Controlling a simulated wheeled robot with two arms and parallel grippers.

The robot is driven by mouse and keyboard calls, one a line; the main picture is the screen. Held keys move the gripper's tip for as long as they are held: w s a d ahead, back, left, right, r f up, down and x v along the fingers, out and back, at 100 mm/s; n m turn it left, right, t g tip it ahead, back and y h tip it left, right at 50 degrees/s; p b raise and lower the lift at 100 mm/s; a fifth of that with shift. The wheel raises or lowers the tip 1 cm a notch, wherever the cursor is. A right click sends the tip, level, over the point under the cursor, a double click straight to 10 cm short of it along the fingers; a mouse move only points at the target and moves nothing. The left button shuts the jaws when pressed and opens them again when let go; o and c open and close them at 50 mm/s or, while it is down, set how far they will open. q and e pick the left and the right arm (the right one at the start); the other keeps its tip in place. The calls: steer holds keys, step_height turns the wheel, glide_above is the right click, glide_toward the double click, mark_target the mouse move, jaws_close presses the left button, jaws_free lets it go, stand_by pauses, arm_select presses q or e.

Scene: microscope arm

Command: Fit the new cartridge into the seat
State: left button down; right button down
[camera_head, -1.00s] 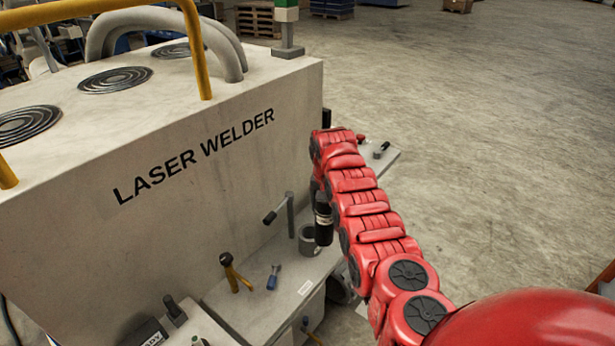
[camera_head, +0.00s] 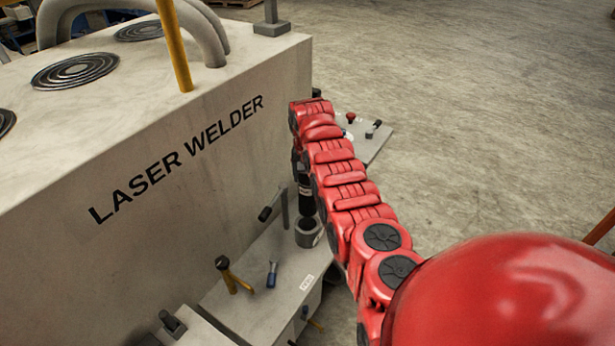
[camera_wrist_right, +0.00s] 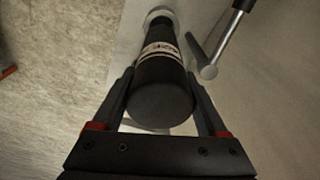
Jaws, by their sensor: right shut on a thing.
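The new cartridge is a black cylinder with a pale printed band (camera_wrist_right: 160,52). It also shows upright in the head view (camera_head: 306,198). My right gripper (camera_wrist_right: 161,78) is shut on it, one dark finger on each side. The seat is a grey ring (camera_head: 309,233) on the bench beside the welder. The cartridge's lower end is at the ring's opening; I cannot tell whether it is inside. In the wrist view the ring (camera_wrist_right: 158,12) shows past the cartridge's far end, mostly hidden by it. My left gripper is out of view.
A lever handle (camera_head: 266,213) on a post stands close left of the seat. A yellow-and-black tool (camera_head: 232,276) and a small blue-handled tool (camera_head: 271,274) are on the bench (camera_head: 262,312). The laser welder (camera_head: 190,215) rises behind. A side panel with a red button (camera_head: 351,117) lies beyond my arm.

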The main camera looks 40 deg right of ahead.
mark_target(307, 211)
steer(key=shift+w+a+f, duration=0.1)
steer(key=shift+w+f, duration=0.05)
step_height(307, 211, down, 2)
steer(key=shift+f+b, duration=0.1)
steer(key=shift+b, duration=0.7)
steer(key=shift+f+b, duration=1.05)
steer(key=shift+f, duration=0.65)
steer(key=shift+b, duration=0.5)
steer(key=shift+b, duration=0.3)
steer(key=shift+f+b, duration=3.25)
steer(key=shift+f, duration=1.5)
jaws_free()
